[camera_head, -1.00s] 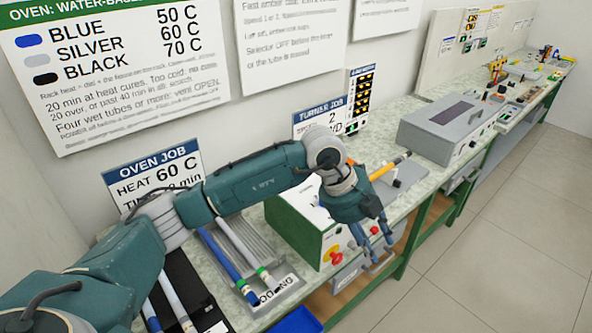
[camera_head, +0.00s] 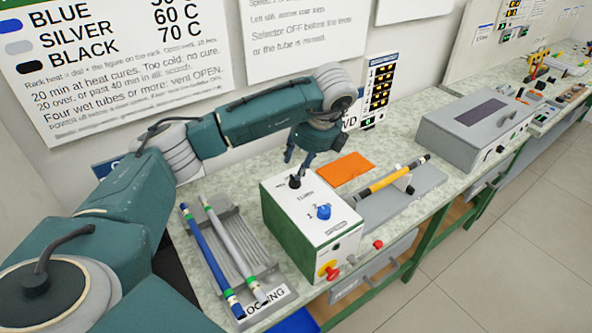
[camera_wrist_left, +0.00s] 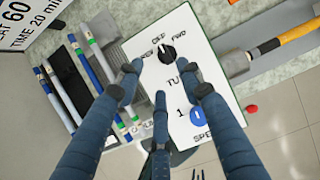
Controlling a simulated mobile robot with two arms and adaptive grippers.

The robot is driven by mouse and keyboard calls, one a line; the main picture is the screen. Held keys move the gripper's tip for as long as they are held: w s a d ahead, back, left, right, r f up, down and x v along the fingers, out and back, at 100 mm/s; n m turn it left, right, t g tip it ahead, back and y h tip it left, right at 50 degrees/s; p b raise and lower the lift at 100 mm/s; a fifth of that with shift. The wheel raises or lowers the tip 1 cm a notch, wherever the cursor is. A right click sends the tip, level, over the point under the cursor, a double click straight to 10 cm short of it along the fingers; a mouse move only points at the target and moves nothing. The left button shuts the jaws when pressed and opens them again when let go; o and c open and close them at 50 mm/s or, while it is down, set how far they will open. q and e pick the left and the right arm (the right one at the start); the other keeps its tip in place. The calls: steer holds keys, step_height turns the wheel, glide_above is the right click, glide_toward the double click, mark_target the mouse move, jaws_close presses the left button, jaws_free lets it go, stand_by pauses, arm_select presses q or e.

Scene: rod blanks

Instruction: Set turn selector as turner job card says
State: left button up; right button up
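The turner box (camera_head: 318,238) is white with a green side and stands on the bench. On its top are a black turn selector (camera_head: 295,181) and a blue speed knob (camera_head: 323,212). In the left wrist view the selector (camera_wrist_left: 167,54) sits under REV, OFF and FWD labels; its exact setting is hard to read. The speed knob (camera_wrist_left: 197,117) also shows there. My left gripper (camera_head: 297,160) is over the selector end of the box, fingers pointing down, spread and empty. The turner job card (camera_head: 350,122) is mostly hidden behind my left arm; only its right edge shows. My right gripper is out of view.
A rack (camera_head: 262,262) with a blue and a silver tube lies left of the box. An orange sheet (camera_head: 347,168) and a yellow-orange rod (camera_head: 390,179) on a grey stand lie to the right. A grey instrument (camera_head: 475,128) stands farther along the bench.

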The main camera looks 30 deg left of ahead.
mark_target(293, 177)
arm_select(q)
steer(key=p+x, duration=0.1)
steer(key=x, duration=0.2)
steer(key=shift+a+f, duration=0.15)
steer(key=shift+f, duration=0.05)
steer(key=shift+w+a+f+p, duration=0.15)
steer(key=shift+w+f+p, duration=0.05)
steer(key=shift+f, duration=0.2)
steer(key=shift+w+a+f+p, duration=0.15)
steer(key=shift+f, duration=0.25)
steer(key=x, duration=0.2)
steer(key=shift+w+f+p, duration=0.1)
steer(key=shift+f+p, duration=0.2)
steer(key=c, duration=0.6)
jaws_close()
steer(key=shift+r, duration=0.15)
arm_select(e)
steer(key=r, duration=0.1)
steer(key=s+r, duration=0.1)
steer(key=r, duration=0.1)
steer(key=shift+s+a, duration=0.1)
